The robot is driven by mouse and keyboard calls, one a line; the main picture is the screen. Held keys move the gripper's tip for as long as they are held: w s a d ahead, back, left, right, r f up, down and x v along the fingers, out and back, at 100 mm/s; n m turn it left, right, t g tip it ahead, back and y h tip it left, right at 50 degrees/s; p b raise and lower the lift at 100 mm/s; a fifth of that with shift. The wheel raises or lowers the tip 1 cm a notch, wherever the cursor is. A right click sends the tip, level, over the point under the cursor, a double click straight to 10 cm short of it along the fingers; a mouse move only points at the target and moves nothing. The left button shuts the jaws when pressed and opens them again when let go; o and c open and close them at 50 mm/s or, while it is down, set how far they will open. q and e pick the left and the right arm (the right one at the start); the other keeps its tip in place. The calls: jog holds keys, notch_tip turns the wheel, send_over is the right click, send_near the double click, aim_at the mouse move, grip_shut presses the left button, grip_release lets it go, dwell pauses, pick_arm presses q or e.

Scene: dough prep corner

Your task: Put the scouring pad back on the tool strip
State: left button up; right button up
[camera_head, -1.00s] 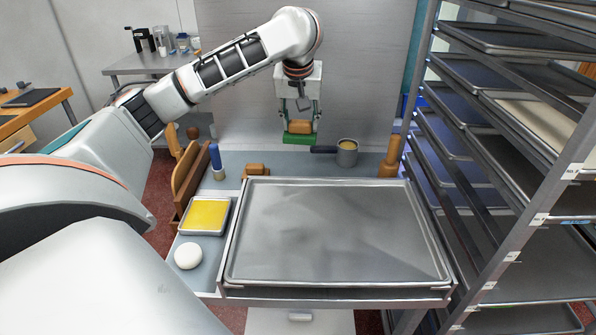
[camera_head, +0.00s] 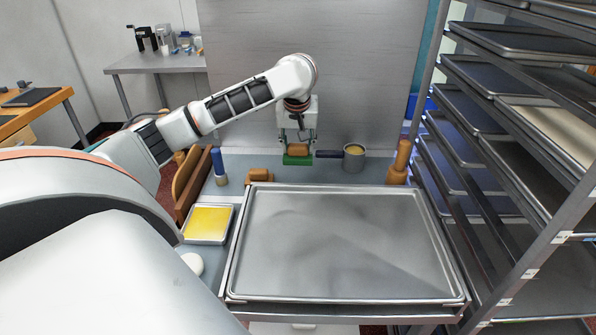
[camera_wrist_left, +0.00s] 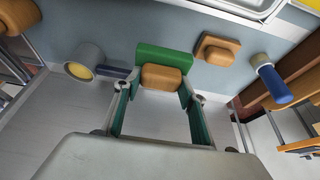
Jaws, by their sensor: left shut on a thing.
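The scouring pad (camera_head: 297,160) is a green block with a tan wooden grip on top. My left gripper (camera_head: 298,148) points down and is shut on its tan grip, behind the large tray. The left wrist view shows the green pad (camera_wrist_left: 165,58) and the tan grip between the two fingers (camera_wrist_left: 158,88). The blue-grey surface strip (camera_head: 228,163) behind the tray appears to be the tool strip. The pad is low over or on this strip; I cannot tell whether it touches. My right gripper is out of view.
A pot of yellow contents (camera_head: 354,158) stands right of the pad, its dark handle pointing at it. A tan block tool (camera_head: 258,177) and blue-handled tool (camera_head: 218,166) stand left. The large metal tray (camera_head: 340,240) is empty. A tray rack (camera_head: 500,190) stands at right.

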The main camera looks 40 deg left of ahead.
aim_at(298, 159)
pick_arm(q)
notch_tip(298, 159, down, 9)
dwell(0.5)
jog(key=shift+f, duration=0.15)
jog(key=o, duration=1.2)
jog(key=shift+d+r, duration=0.1)
jog(key=shift+r, duration=0.5)
jog(key=v, duration=1)
jog(key=shift+r, duration=0.15)
jog(key=shift+s+d+r, duration=0.1)
jog(key=shift+s+r, duration=0.1)
jog(key=shift+r, duration=0.2)
